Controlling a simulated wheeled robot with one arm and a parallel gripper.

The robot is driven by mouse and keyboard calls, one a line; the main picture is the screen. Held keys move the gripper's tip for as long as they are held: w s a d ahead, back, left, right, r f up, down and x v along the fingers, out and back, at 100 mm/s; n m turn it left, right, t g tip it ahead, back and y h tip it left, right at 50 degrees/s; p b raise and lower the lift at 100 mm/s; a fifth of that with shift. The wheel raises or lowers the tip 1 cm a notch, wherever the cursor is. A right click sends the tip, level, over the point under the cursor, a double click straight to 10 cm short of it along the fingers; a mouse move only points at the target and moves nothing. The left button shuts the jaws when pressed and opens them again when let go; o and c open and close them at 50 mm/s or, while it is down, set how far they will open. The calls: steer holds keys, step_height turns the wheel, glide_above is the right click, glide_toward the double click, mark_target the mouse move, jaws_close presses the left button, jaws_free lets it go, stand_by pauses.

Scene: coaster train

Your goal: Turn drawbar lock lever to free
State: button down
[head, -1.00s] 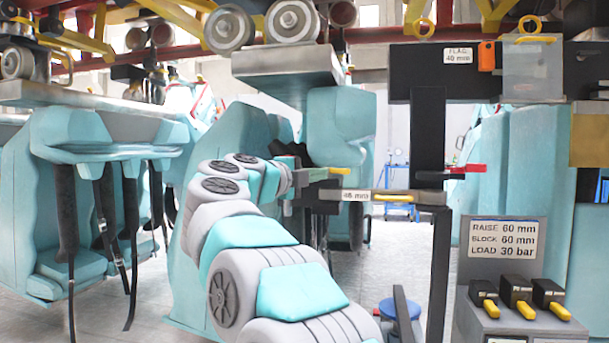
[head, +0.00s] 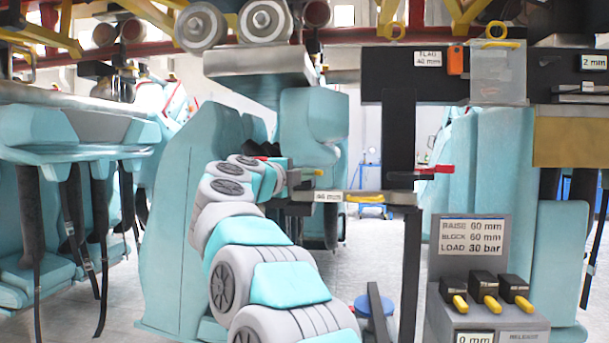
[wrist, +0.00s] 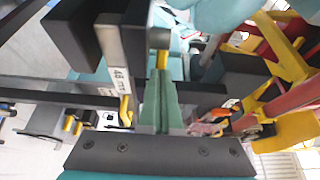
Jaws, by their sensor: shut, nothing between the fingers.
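No lever in view carries a readable drawbar lock label. A lever with a red handle (head: 435,170) juts right from the black upright, right of my arm in the head view. A yellow handle tip (head: 315,172) shows just past the end of my arm, above a bar marked 48 mm (head: 329,197). In the wrist view my gripper (wrist: 161,75) has its green fingers shut together and empty. A yellow handle (wrist: 163,59) lies right at the fingertips; I cannot tell whether they touch. In the head view my arm hides the fingers.
A grey panel (head: 473,207) with several yellow-tipped black levers stands at right. Teal seats (head: 85,130) with hanging straps are at left. A grey plate (head: 258,65) and wheels are overhead. A blue-topped object (head: 375,305) stands low beside my arm. Clear floor shows behind the bar.

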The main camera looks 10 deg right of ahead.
steer(key=shift+w+d+r+n+t+y+p, duration=0.15)
steer(key=shift+d+n+t+y+p, duration=0.3)
steer(key=shift+n+t+y, duration=0.35)
steer(key=shift+d, duration=0.1)
